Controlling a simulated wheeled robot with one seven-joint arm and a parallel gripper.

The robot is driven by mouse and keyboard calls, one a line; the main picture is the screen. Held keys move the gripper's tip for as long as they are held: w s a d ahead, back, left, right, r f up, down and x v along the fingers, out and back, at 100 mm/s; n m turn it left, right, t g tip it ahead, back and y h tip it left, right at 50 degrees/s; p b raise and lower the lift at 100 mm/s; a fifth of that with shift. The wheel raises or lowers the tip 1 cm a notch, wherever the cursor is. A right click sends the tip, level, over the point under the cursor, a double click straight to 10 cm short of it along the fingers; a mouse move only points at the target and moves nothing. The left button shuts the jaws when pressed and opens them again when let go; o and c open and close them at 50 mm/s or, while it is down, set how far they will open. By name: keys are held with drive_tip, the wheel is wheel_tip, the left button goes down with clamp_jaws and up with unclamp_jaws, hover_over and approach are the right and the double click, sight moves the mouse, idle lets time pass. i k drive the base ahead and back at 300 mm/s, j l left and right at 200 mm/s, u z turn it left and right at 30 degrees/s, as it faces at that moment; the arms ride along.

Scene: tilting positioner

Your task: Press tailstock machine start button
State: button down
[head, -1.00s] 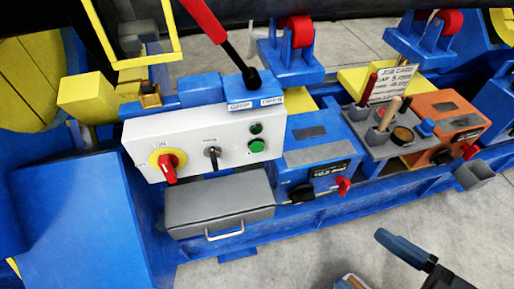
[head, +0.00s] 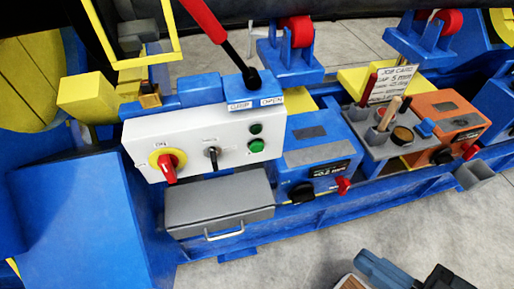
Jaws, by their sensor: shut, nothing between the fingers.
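The white control box (head: 190,150) of the machine stands at left centre in the head view. On its right side is a bright green round button (head: 256,146), with a smaller dark green round part (head: 257,128) just above it. To the left are a black selector switch (head: 212,155) and a red rotary switch on a yellow disc (head: 168,163), marked ON. My gripper (head: 382,270) shows only in part at the bottom right edge, blue and dark. It is shut and empty, well below and right of the green button and apart from the box.
A grey lidded box with a handle (head: 220,207) juts out below the control box. A red-handled lever (head: 216,32) rises above it. Right are a blue unit (head: 315,160), a grey tool tray (head: 372,132) and an orange unit (head: 448,118). Open floor (head: 300,250) lies in front.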

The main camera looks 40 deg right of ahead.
sight(256, 147)
drive_tip(key=k+l+z, duration=0.25)
drive_tip(key=l+z, duration=0.5)
drive_tip(key=l, duration=0.2)
drive_tip(key=k, duration=0.05)
